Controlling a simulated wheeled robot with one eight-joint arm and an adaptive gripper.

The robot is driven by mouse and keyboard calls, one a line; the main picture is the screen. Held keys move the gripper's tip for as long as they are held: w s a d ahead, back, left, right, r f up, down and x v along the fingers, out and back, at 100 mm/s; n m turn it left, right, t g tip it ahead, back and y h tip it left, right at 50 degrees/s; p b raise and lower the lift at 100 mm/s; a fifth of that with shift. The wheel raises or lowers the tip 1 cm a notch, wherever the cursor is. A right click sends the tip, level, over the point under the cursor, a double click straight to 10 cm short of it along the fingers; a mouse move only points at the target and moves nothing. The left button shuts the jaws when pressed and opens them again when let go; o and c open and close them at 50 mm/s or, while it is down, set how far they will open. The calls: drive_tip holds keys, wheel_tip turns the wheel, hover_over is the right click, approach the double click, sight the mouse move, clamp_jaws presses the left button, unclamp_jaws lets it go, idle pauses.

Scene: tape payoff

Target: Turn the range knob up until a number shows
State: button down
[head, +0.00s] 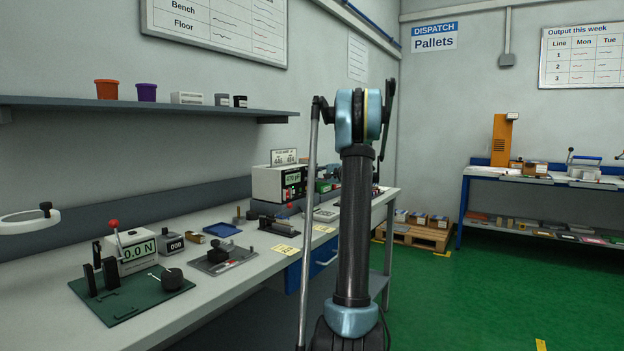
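A cream meter box (272,183) stands towards the far end of the long bench, with a card on top. Its lit green display (293,178) carries small characters that look like "470 pF", but they are too small to be sure. Small dark and red controls (293,192) sit below the display; I cannot tell which is the range knob or where it points.
Nearer on the bench (150,333) are a green plate (120,309) with a gauge reading 0.0 N (138,250), a grey fixture (220,258) and a blue tray (222,230). A shelf (150,104) hangs above. Green floor (480,310) is clear at right.

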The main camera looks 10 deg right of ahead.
drive_tip(key=shift+d+f, duration=0.1)
idle(0.3)
drive_tip(key=c, duration=1.3)
unclamp_jaws()
drive_tip(key=v, duration=1.2)
